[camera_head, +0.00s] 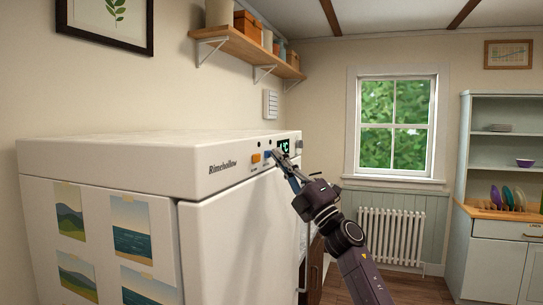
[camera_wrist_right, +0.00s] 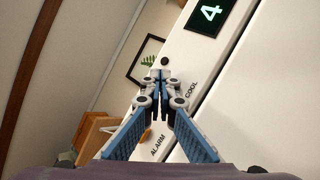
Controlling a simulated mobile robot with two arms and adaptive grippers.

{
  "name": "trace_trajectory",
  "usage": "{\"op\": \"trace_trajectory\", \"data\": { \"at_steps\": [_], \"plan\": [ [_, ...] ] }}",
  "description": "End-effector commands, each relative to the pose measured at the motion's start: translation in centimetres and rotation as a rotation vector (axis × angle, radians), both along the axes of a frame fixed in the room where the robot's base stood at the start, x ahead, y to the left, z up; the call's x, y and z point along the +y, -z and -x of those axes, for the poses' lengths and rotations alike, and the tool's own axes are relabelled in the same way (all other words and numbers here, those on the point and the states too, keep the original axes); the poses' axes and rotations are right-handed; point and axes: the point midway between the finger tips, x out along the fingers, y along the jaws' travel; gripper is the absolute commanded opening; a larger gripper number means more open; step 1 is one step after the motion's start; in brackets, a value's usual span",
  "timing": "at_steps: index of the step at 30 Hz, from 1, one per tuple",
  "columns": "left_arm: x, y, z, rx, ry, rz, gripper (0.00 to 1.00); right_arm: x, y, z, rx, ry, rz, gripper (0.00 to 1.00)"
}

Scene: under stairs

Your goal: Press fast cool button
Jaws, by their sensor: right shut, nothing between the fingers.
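The white fridge (camera_head: 235,215), marked Rimehollow, has a control strip along its upper front edge. On the strip are an orange button (camera_head: 255,157), a small blue button (camera_head: 268,154) and a lit display (camera_head: 284,147). My right gripper (camera_head: 273,153) is shut and empty, its tips at the strip right by the blue button. In the right wrist view the shut tips (camera_wrist_right: 164,78) lie over the strip beside the word COOL and hide the button there; I cannot tell whether they touch it. The orange button (camera_wrist_right: 146,136) by ALARM is partly hidden.
A wooden shelf (camera_head: 245,47) with boxes is on the wall above the fridge. A radiator (camera_head: 390,236) stands under the window (camera_head: 395,125). A cabinet (camera_head: 497,262) with dishes is at the right. The floor between the fridge and cabinet looks clear.

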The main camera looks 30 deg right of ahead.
Motion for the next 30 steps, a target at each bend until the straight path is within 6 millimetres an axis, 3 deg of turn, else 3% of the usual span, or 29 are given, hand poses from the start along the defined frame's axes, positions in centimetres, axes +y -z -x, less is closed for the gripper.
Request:
{"op": "trace_trajectory", "data": {
  "at_steps": [30],
  "plan": [
    [0.0,0.1,0.0,0.000,0.000,0.000,0.00,-1.5,0.1,1.7,0.000,0.003,0.002,0.00]
  ]
}}
